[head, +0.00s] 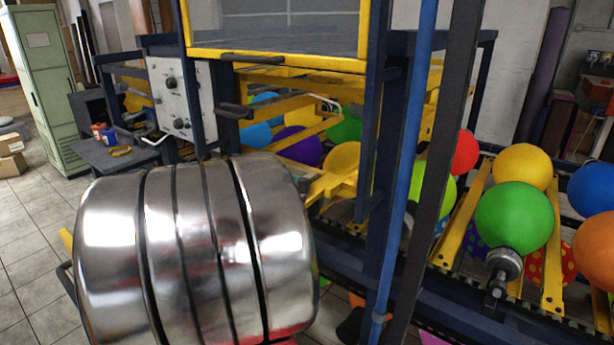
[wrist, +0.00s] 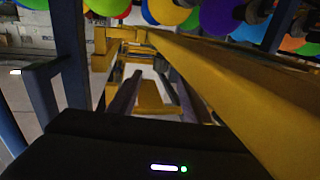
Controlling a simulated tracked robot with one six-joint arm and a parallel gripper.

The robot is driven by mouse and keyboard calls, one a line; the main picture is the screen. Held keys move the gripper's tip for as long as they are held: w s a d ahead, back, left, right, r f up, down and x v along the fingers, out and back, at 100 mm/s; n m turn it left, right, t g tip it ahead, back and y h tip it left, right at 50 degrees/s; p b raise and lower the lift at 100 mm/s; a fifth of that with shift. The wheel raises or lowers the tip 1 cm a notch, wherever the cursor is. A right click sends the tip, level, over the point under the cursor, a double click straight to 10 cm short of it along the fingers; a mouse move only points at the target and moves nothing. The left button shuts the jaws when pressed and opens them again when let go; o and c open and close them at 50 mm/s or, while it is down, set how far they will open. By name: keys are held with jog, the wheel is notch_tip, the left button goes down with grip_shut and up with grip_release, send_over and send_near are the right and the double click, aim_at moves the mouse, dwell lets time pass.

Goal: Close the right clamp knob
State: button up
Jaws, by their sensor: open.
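My gripper (wrist: 148,76) shows in the wrist view as two dark fingers reaching out beyond a black housing with a small light. The fingers stand apart, with nothing visible held between them. I cannot make it out in the head view. A pale control panel (head: 199,98) carries an upper black knob (head: 171,83) and a lower black knob (head: 180,123). Two black handles, an upper one (head: 253,59) and a lower one (head: 235,111), sit on the yellow machine frame. I cannot tell which part is the right clamp knob. No clamp knob is clear in the wrist view.
A yellow beam (wrist: 230,80) runs close along the right of the wrist view. A large shiny banded cylinder blocks the head view's left foreground. A blue post (head: 408,150) stands mid-picture. Balloons, including a green one (head: 514,217), fill the right. Floor (head: 32,215) is clear at left.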

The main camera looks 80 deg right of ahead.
aim_at(311, 183)
jog(key=shift+d, duration=0.1)
jog(key=x, duration=1.3)
jog(key=shift+s+d, duration=0.15)
jog(key=shift+d, duration=0.2)
